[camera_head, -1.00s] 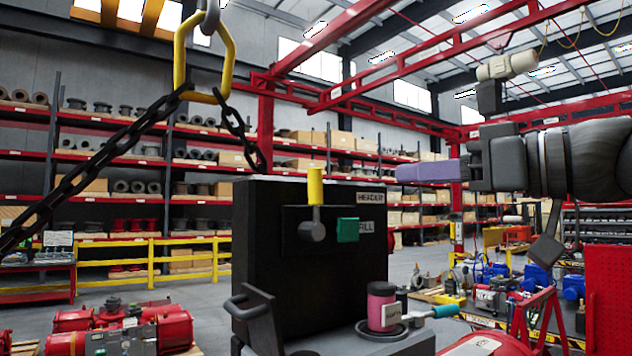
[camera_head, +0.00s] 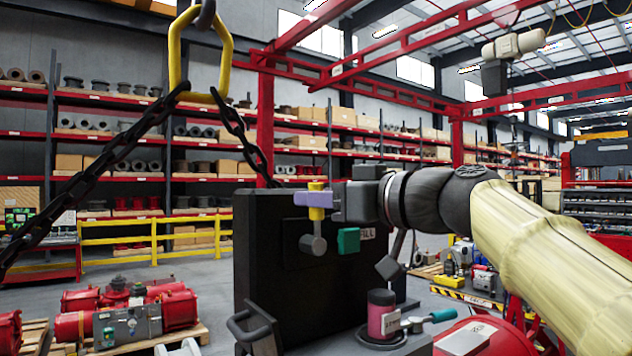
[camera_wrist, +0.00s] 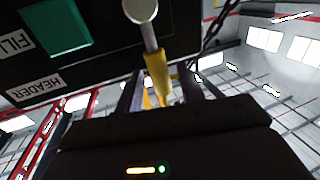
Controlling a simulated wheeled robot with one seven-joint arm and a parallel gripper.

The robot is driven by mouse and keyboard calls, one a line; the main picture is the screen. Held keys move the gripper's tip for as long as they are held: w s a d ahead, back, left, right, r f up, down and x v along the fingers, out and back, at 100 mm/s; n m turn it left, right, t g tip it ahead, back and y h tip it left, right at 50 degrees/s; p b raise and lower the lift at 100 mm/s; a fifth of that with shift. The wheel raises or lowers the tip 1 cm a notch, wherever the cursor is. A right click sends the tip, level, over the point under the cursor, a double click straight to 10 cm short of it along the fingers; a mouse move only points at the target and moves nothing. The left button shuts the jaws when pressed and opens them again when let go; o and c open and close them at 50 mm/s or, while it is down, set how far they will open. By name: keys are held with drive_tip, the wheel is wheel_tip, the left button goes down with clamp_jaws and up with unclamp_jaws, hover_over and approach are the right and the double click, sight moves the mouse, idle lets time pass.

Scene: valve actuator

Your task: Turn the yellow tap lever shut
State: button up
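The yellow tap lever (camera_head: 317,213) stands upright above its round grey pivot (camera_head: 313,244) on the front of a black box (camera_head: 270,290). My gripper (camera_head: 316,198) reaches in from the right, and a purple finger crosses in front of the lever's upper part. The wrist view shows the lever (camera_wrist: 157,72) between the two fingers of my gripper (camera_wrist: 160,92), with gaps visible at its sides. The gripper looks open around the lever. Whether a finger touches it is hard to tell.
A pink container (camera_head: 382,315) stands low at the right. A black chain (camera_head: 100,175) with a yellow link (camera_head: 178,50) hangs at the left.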

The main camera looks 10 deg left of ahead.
drive_tip(key=shift+w+a, duration=0.3)
drive_tip(key=shift+a, duration=0.3)
clamp_jaws()
drive_tip(key=shift+w+d, duration=0.1)
drive_tip(key=shift+d, duration=0.05)
